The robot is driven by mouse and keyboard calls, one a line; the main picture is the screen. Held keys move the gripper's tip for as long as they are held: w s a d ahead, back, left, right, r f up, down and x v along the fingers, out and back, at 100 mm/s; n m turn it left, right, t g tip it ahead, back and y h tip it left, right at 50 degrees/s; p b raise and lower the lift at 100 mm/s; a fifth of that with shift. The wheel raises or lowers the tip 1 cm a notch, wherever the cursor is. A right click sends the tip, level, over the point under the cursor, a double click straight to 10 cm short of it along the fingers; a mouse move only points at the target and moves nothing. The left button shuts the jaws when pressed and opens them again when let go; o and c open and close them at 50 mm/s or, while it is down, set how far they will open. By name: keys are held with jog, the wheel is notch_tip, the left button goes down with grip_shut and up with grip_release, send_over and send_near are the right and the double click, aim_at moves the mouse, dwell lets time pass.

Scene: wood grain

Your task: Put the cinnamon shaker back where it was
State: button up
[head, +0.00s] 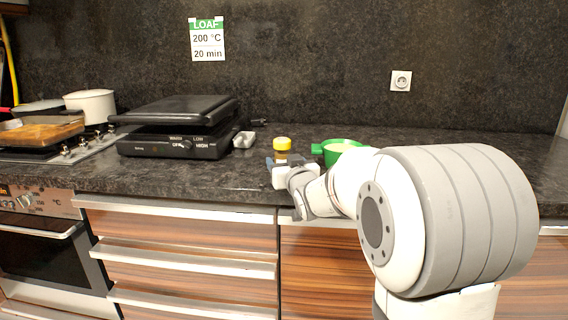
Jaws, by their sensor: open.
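A small shaker with a yellow lid (282,143) and a brown body stands upright on the dark counter (215,178), right of the black grill. It looks like the cinnamon shaker, but no label can be read. My gripper (280,161) is open, low over the counter's front part, right at the shaker in the picture. The gripper hides the shaker's lower part. I cannot tell whether the shaker stands between the fingers or just behind them.
A green cup (340,147) with pale contents stands close right of the shaker, partly behind my arm. A black grill (180,128) is to the left, with a hob and white pot (92,105) farther left. A loaf note (207,39) hangs on the wall.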

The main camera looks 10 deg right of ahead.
jog(key=shift+r, duration=0.2)
jog(key=s+p, duration=0.1)
jog(key=s, duration=1.1)
jog(key=shift+d, duration=0.45)
jog(key=s+a+r+g+p, duration=0.1)
jog(key=s+r+g+p, duration=0.3)
jog(key=s+g+p, duration=0.3)
jog(key=s+a+r+g+h+p, duration=0.1)
jog(key=s+r+g+p, duration=0.3)
jog(key=s+p, duration=1.3)
jog(key=s+g, duration=0.1)
jog(key=g, duration=0.3)
jog(key=shift+s+m, duration=0.35)
jog(key=shift+m, duration=0.05)
